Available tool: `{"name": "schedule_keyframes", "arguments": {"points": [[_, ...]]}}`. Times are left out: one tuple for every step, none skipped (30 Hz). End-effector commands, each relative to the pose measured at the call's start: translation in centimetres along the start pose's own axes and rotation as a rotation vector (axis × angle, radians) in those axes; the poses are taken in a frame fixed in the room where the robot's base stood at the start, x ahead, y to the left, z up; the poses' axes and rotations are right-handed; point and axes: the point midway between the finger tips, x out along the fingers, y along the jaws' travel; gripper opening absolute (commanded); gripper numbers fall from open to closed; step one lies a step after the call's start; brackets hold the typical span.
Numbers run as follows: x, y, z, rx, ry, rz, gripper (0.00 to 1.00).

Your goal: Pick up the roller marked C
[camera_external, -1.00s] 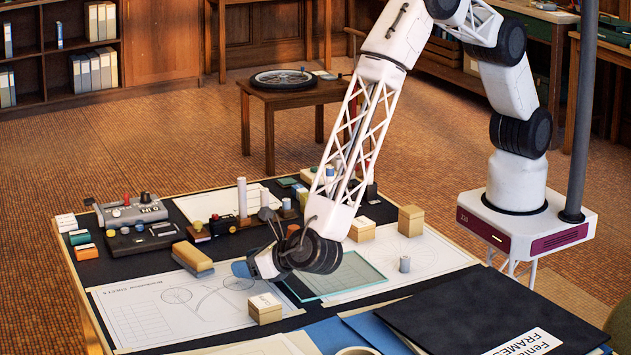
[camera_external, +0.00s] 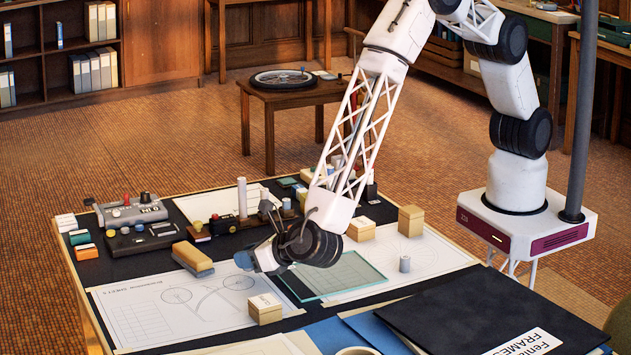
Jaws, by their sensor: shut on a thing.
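My gripper (camera_external: 256,236) is over the drafting board at the near middle, above the left drawing sheet (camera_external: 130,322). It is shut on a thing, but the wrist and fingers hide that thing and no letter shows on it. A small grey cylinder (camera_external: 404,264) stands on the right sheet, and a tall pale cylinder (camera_external: 242,198) stands at the back. No mark C can be read on either, so I cannot tell which roller is marked C.
A small labelled box (camera_external: 265,309) stands below my gripper. A brown block (camera_external: 193,259) lies to its left, a glass plate (camera_external: 345,277) to its right. Two tan boxes (camera_external: 411,220) (camera_external: 361,230) stand further right.

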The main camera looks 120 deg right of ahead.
Motion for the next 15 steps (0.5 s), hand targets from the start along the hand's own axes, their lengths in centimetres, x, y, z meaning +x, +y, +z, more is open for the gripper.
{"name": "schedule_keyframes", "arguments": {"points": [[-0.3,0.0,0.7,0.003,-0.001,0.001,0.01],[-0.4,0.1,1.0,0.004,-0.001,0.001,0.01],[-0.6,0.0,1.5,0.004,-0.001,0.001,0.01],[-0.8,0.0,1.9,0.003,-0.001,0.001,0.01],[-0.9,-0.4,1.7,0.0,0.0,0.0,0.01],[-1.2,-0.9,1.6,0.0,0.0,0.0,0.01],[-1.4,-1.3,1.6,0.001,0.0,0.0,0.01],[-1.6,-1.7,1.5,0.001,0.0,0.001,0.01],[-1.9,-2.2,1.4,0.0,0.0,0.001,0.01],[-2.2,-2.7,1.4,0.0,0.0,0.001,0.01],[-2.4,-3.1,1.4,0.0,-0.001,0.001,0.01],[-2.7,-3.7,1.3,0.0,0.0,0.001,0.01],[-3.0,-4.2,1.2,0.0,0.0,0.001,0.01],[-3.2,-4.7,1.2,0.0,0.0,0.002,0.01],[-3.6,-5.3,1.2,0.001,-0.001,0.002,0.01]]}}
